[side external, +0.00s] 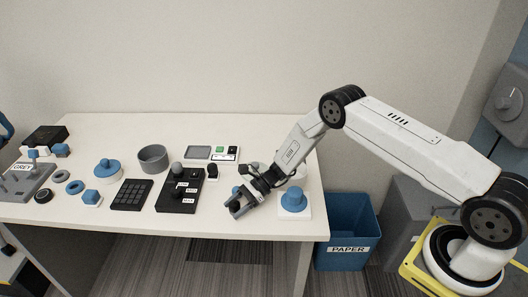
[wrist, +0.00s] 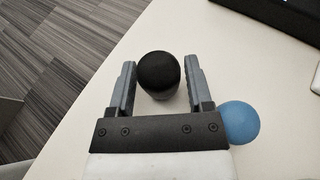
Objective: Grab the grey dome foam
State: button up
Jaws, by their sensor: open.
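In the wrist view, a dark, nearly black rounded dome (wrist: 158,70) with a paler base stands between the two fingers of my gripper (wrist: 158,88). In the side view my gripper (side external: 238,207) is low over the table's front right part, and the dark dome cannot be made out there. A grey dome (side external: 177,167) stands at the back of a black panel, left of my gripper. I cannot tell for certain which dome is the grey foam.
A blue ball (wrist: 240,122) is close beside my right finger in the wrist view. In the side view, a blue dome on a white base (side external: 293,201) stands right of my gripper. The black panel (side external: 180,201) and a grey ring (side external: 153,158) are to the left. The table's front edge is close.

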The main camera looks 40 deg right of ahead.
grip_shut()
jog(key=shift+r, duration=0.15)
jog(key=shift+r, duration=0.75)
jog(key=s+d+r, duration=0.2)
jog(key=s+r, duration=0.9)
jog(key=s, duration=0.3)
jog(key=shift+d, duration=0.2)
jog(key=shift+r, duration=0.1)
jog(key=shift+w+d, duration=0.1)
jog(key=shift+w, duration=0.05)
